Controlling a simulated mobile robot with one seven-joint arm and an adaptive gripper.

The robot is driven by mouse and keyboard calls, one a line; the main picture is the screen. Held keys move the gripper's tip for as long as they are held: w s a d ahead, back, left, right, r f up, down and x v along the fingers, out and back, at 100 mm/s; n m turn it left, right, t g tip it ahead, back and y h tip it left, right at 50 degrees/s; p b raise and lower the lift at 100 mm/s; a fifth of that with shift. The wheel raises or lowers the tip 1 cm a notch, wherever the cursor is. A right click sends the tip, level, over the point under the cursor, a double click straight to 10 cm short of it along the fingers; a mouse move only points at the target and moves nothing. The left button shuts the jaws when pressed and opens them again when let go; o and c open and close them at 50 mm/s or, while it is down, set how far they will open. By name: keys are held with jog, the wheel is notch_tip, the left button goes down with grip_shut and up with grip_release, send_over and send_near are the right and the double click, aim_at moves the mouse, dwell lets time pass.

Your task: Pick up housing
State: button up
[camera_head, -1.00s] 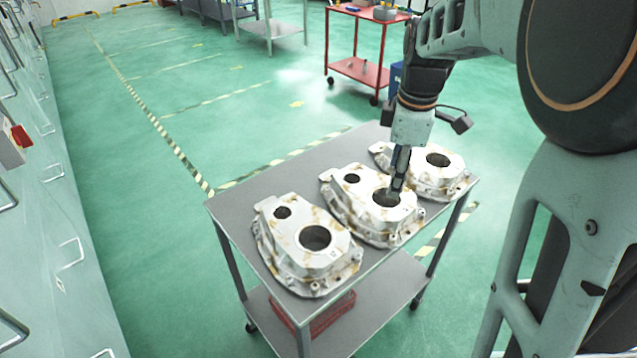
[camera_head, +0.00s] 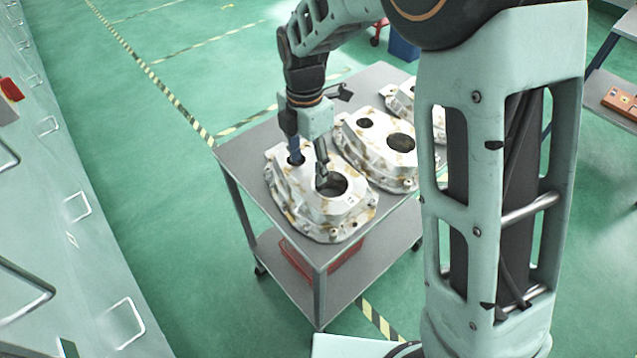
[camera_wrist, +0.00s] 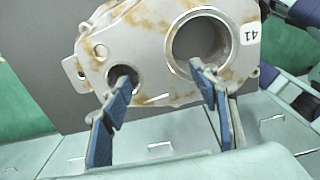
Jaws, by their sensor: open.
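Three whitish, brown-stained aluminium housings stand in a row on a grey cart. My gripper (camera_head: 309,172) is over the nearest housing (camera_head: 312,205), its fingers apart. One finger is at the small round hole and the other at the large round bore. In the wrist view the same housing (camera_wrist: 150,62) bears the label 41, and my open gripper (camera_wrist: 163,80) has its fingertips in front of the small hole and the bore. I cannot tell how deep the tips reach. The middle housing (camera_head: 372,150) stands to the right, and the far housing (camera_head: 401,97) is partly hidden behind my arm.
The grey cart (camera_head: 240,155) has a lower shelf with a red crate (camera_head: 318,262) on it. Another table (camera_head: 608,90) with an orange-brown item stands at the right. Grey cabinets with handles (camera_head: 60,250) line the left side. The green floor between is clear.

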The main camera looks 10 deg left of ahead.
aim_at(307, 171)
jog(key=f, duration=0.5)
jog(key=shift+w, duration=0.2)
jog(key=shift+c, duration=0.3)
grip_shut()
jog(key=shift+w+a, duration=0.1)
